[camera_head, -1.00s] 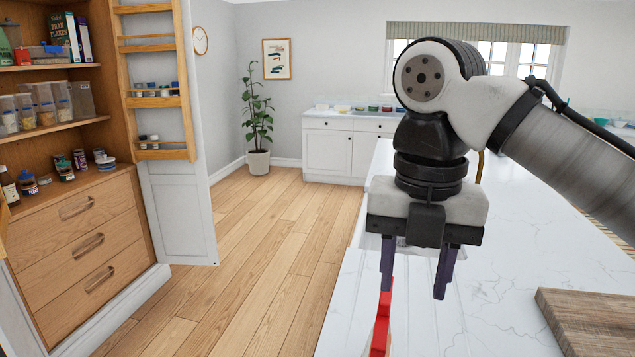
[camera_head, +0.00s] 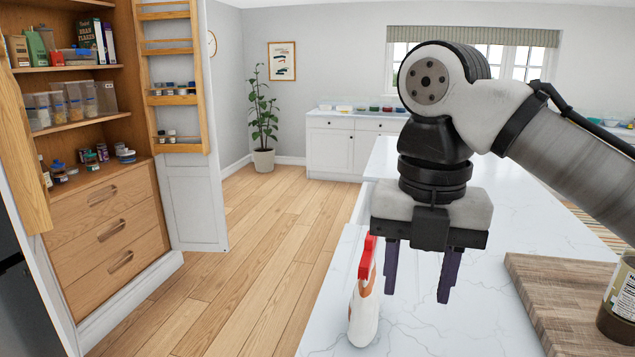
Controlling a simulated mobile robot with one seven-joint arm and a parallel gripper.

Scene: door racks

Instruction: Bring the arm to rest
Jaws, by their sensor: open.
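My gripper (camera_head: 420,280) hangs over the white marble counter (camera_head: 405,330) with its two dark fingers apart, pointing down. Nothing shows between the fingers. My arm reaches in from the right, bent at the wrist above the gripper. A white spray bottle with a red top (camera_head: 364,300) stands on the counter just left of the gripper, near the counter's left edge. The fingers look clear of the bottle, though the gap in depth is hard to tell.
A wooden board (camera_head: 560,290) lies on the counter at right, with a labelled jar (camera_head: 620,305) on it. An open pantry cupboard (camera_head: 105,215) with racked doors (camera_head: 180,85) stands at left. The wooden floor (camera_head: 235,265) between is clear. A potted plant (camera_head: 263,130) stands behind.

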